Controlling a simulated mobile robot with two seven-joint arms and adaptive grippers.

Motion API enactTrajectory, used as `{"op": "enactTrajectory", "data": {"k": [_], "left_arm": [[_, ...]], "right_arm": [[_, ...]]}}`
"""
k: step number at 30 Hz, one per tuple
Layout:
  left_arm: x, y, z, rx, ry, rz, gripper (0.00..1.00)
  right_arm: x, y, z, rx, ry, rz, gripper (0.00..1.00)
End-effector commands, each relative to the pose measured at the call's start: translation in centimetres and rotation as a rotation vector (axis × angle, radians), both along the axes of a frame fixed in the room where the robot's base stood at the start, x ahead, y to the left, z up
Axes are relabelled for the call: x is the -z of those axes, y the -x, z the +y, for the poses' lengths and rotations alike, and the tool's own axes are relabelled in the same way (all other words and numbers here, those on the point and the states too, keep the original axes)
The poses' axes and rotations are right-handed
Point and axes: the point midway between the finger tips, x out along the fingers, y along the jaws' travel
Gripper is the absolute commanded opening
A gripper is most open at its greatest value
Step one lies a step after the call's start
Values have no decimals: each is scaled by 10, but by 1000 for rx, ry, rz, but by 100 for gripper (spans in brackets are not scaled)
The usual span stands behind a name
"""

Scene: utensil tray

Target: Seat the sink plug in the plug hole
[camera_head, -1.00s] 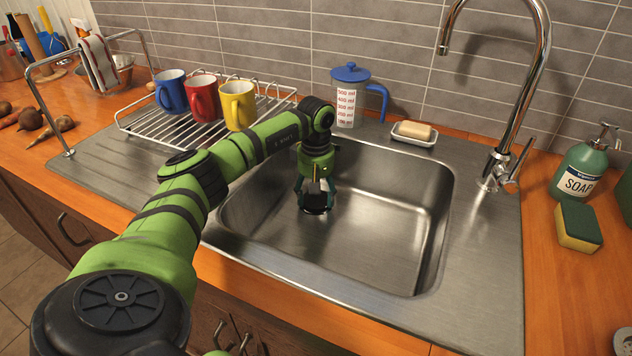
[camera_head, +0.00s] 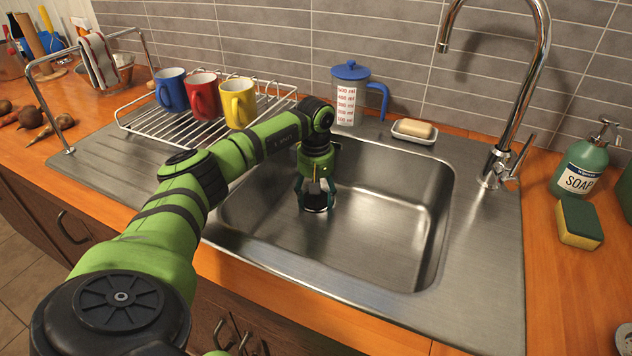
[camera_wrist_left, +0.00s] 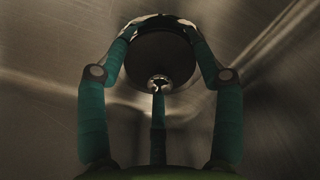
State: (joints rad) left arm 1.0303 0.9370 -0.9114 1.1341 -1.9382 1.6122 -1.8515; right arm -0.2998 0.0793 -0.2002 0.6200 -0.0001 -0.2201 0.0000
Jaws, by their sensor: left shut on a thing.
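My left gripper (camera_head: 317,205) reaches down into the steel sink basin (camera_head: 385,235), towards its back left part. Its teal fingers are shut on the sink plug, a dark round disc (camera_wrist_left: 160,58) with a small shiny knob (camera_wrist_left: 158,83), in the left wrist view. The fingers close around the disc's edge. In the head view the plug (camera_head: 317,209) is a small dark shape between the fingertips, low in the basin. The plug hole cannot be made out; gripper and plug cover that area. I cannot tell whether the plug touches the basin floor. My right gripper is out of view.
A chrome tap (camera_head: 520,100) stands right of the basin. Behind it are a soap dish (camera_head: 414,135) and a measuring jug (camera_head: 347,100). A rack (camera_head: 160,128) with mugs stands at left. The basin's right side is clear.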

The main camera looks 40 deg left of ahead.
Motion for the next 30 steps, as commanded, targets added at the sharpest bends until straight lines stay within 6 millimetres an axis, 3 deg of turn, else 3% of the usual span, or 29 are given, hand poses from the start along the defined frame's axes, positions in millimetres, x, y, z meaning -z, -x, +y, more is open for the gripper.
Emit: {"op": "enactTrajectory", "data": {"k": [6,7,9,30], "left_arm": [[9,4,-3,1,4,18,34],[9,4,-3,1,4,18,75],[10,4,-3,1,5,18,94],[0,2,-1,-1,1,10,94]], "right_arm": [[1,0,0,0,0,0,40],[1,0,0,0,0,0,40],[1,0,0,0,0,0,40],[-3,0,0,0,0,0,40]]}}
